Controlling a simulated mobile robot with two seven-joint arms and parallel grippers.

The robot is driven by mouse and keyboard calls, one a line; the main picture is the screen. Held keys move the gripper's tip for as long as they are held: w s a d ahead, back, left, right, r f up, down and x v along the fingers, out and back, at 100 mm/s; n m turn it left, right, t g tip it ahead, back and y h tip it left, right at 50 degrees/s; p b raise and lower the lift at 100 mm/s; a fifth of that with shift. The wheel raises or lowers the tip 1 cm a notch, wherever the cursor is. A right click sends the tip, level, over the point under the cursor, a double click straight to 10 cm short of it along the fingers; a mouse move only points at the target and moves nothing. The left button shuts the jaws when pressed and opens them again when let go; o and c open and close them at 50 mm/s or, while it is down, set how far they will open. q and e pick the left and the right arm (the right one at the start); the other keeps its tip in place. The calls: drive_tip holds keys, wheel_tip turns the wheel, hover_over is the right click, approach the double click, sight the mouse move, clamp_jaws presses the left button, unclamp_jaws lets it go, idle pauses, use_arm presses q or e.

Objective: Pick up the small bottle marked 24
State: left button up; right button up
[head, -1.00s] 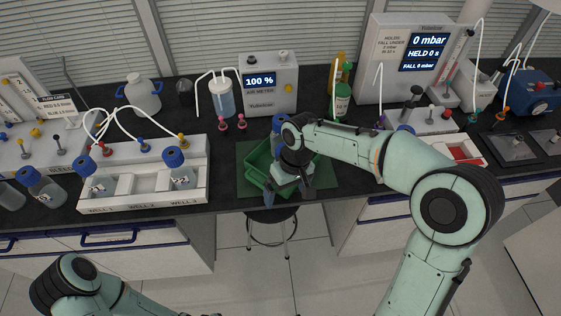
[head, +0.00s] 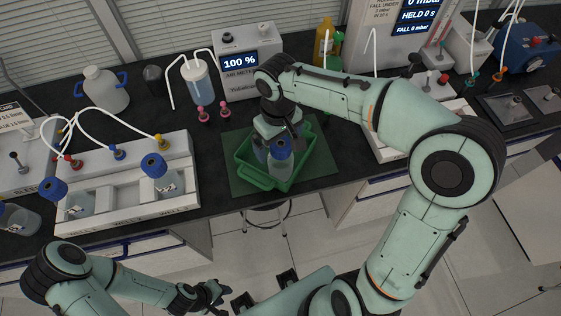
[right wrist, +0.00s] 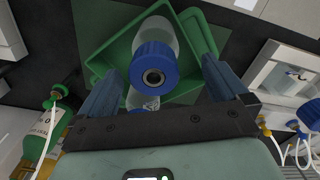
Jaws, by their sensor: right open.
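A small clear bottle with a blue cap (head: 280,162) stands in the green tray (head: 262,181); no number on it can be read. In the right wrist view its blue cap (right wrist: 155,66) lies between the fingers. Part of what looks like a second labelled bottle (right wrist: 150,102) shows below it, mostly hidden; its marking is too small to read. My right gripper (right wrist: 160,78) is open, above the tray, with a finger on either side of the cap and nothing gripped. In the head view it partly covers the tray. My left gripper (head: 214,293) is low in front of the bench, away from the bottles.
A white rack (head: 130,190) with wells and blue-capped bottles stands left of the tray. The air meter (head: 249,68) and a clear vessel (head: 197,82) stand behind. A yellow bottle (head: 323,43) and a green one stand behind my right arm.

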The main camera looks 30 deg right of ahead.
sight(281, 161)
drive_tip(key=f, duration=0.5)
drive_tip(key=shift+d+f, duration=0.3)
drive_tip(key=shift+d, duration=0.05)
drive_tip(key=shift+c, duration=0.3)
drive_tip(key=shift+w+r, duration=0.1)
drive_tip(key=c, duration=1.5)
